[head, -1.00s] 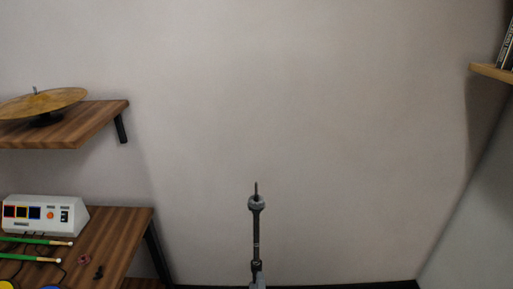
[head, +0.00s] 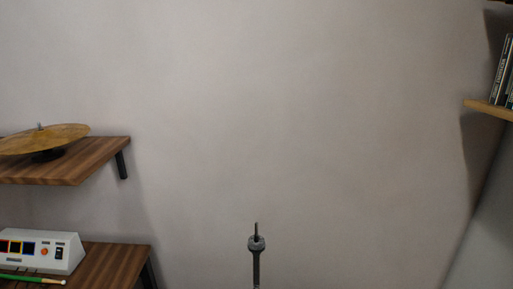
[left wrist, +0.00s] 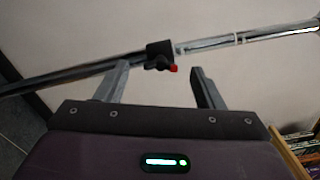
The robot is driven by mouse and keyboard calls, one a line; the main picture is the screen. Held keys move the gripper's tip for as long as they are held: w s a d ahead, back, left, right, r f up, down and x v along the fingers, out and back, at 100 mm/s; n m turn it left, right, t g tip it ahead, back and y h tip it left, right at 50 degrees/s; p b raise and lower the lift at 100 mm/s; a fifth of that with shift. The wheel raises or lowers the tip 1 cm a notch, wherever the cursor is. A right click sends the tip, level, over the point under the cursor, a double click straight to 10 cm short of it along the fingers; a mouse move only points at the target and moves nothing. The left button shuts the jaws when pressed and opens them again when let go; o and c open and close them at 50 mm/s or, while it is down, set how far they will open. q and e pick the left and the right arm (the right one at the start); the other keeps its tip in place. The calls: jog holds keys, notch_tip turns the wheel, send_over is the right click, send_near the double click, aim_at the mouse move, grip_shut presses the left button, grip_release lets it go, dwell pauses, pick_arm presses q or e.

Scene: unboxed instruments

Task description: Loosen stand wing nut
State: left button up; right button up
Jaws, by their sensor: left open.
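The stand (head: 256,268) rises at the bottom middle of the head view; only its upper tube, grey top fitting and thin rod show. In the left wrist view the stand's tube (left wrist: 240,39) crosses the picture, black on the left and silver on the right. A black clamp with what looks like the wing nut (left wrist: 159,64) sits on the tube, with a red tip beside it. My left gripper (left wrist: 159,69) is open, its two fingers either side of the clamp in the picture. I cannot tell the gap in depth. My right gripper is not in view.
A wooden shelf (head: 75,172) on the left holds a cymbal (head: 45,139). Below it a wooden table (head: 115,262) carries a white device (head: 65,240) and a green stick (head: 25,279). A shelf (head: 487,108) with books is at right. The wall between is clear.

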pick_arm(q)
jog(key=shift+s+p, duration=1.15)
jog(key=shift+s, duration=1.5)
jog(key=s+a+f+n+g, duration=0.3)
jog(key=s+a+f, duration=0.1)
jog(key=f, duration=0.5)
jog(key=s+a+f+n+g, duration=0.3)
jog(key=s+a+f, duration=0.1)
jog(key=f, duration=0.5)
jog(key=s+a+f+n+g, duration=0.3)
jog(key=s+f, duration=0.1)
jog(key=f, duration=0.5)
jog(key=s+a+f+n+g, duration=0.2)
jog(key=s+a+f+n, duration=0.1)
jog(key=s, duration=0.4)
jog(key=s+a+f+n+g, duration=0.3)
jog(key=s+a+f, duration=0.2)
jog(key=s, duration=0.3)
jog(key=s+a+f+n+g, duration=0.3)
jog(key=s+a+f+n, duration=0.1)
jog(key=s, duration=0.4)
